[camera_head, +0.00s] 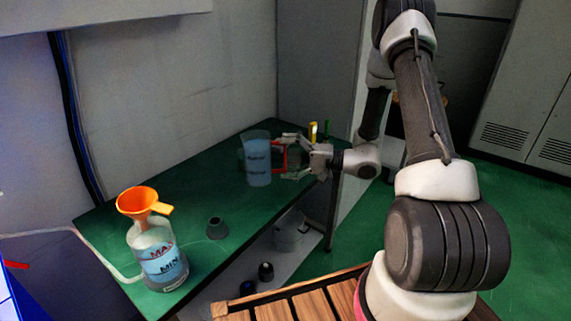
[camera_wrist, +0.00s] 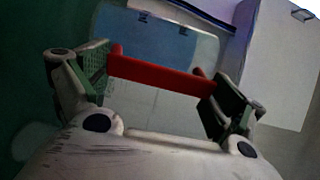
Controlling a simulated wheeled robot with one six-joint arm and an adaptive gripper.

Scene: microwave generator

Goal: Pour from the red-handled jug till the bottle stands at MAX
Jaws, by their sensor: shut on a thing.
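The clear jug (camera_head: 257,165) holds blue liquid and stands roughly upright at the back of the green table; I cannot tell if it touches the top. My gripper (camera_head: 284,157) is shut on its red handle (camera_wrist: 160,75), with a finger at each end of the handle in the wrist view. The clear bottle (camera_head: 150,240) stands at the table's front left, with red MAX and dark MIN marks. Blue shows around its marks, but I cannot tell the exact level. An orange funnel (camera_head: 139,201) sits in its neck.
A dark grey cap (camera_head: 217,228) stands on the green table (camera_head: 205,190) right of the bottle. A yellow item (camera_head: 313,131) is behind my gripper. A clear container (camera_head: 288,232) and dark round items are below the table. A slatted wooden surface (camera_head: 300,300) is in front.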

